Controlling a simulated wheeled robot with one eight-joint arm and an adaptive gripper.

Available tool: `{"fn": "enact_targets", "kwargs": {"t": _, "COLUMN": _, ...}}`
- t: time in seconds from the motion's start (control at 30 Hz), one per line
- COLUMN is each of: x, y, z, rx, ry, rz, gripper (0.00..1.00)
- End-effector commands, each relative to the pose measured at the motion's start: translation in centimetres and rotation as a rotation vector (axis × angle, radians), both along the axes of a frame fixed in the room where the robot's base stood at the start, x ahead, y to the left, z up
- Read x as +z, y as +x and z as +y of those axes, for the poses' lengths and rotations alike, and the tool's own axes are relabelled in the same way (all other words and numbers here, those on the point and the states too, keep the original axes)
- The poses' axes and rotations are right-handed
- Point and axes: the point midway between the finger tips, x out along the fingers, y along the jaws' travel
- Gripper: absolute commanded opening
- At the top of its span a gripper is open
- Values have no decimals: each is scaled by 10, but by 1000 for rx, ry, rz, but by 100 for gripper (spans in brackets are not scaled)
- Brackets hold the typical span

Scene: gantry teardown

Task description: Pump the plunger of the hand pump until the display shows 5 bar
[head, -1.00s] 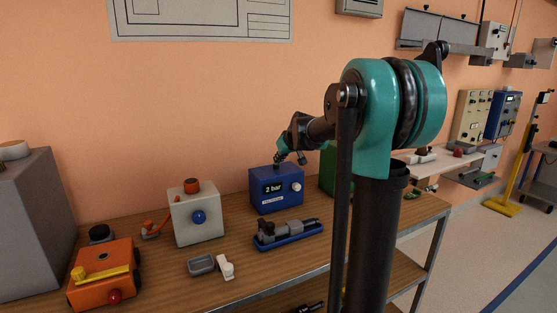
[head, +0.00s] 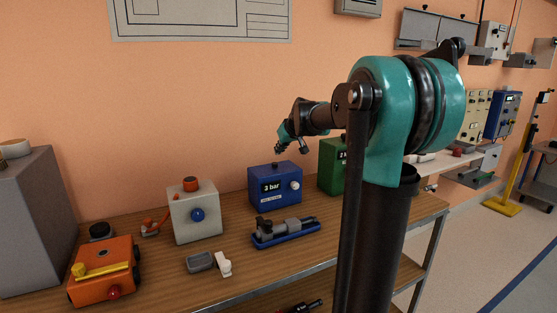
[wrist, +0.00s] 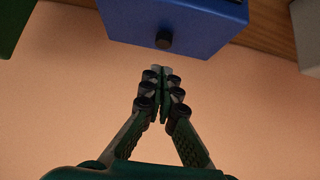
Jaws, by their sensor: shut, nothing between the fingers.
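The blue box (head: 263,191) stands at the back of the bench with its display (head: 271,187) reading 3 bar and a white knob (head: 294,185) on its front. In the wrist view the blue box (wrist: 190,20) shows a black round knob (wrist: 164,40), which looks like the plunger. My gripper (wrist: 162,70) is shut and empty, its fingertips close to this black knob in the picture; I see a gap between them. In the head view my gripper (head: 288,142) hangs above the back of the blue box.
A green box (head: 328,168) stands right of the blue box, a white box (head: 196,218) with red and blue knobs to its left. A blue-based grey device (head: 285,232) lies in front. An orange device (head: 100,272) sits farther left. The wall (head: 220,110) is close behind.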

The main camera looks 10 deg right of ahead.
Motion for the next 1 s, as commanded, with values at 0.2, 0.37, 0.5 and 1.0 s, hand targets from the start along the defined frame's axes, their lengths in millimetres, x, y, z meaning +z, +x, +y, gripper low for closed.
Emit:
{"fn": "enact_targets", "kwargs": {"t": 0.2, "x": 31, "y": -30, "z": -10, "rx": -1, "ry": 0, "rz": -1, "gripper": 0}}
{"fn": "enact_targets", "kwargs": {"t": 0.37, "x": 45, "y": -42, "z": -14, "rx": -1, "ry": 1, "rz": -1, "gripper": 0}}
{"fn": "enact_targets", "kwargs": {"t": 0.5, "x": 50, "y": -47, "z": -15, "rx": -1, "ry": 1, "rz": -1, "gripper": 0}}
{"fn": "enact_targets", "kwargs": {"t": 1.0, "x": 51, "y": -48, "z": -16, "rx": -1, "ry": 1, "rz": -2, "gripper": 0}}
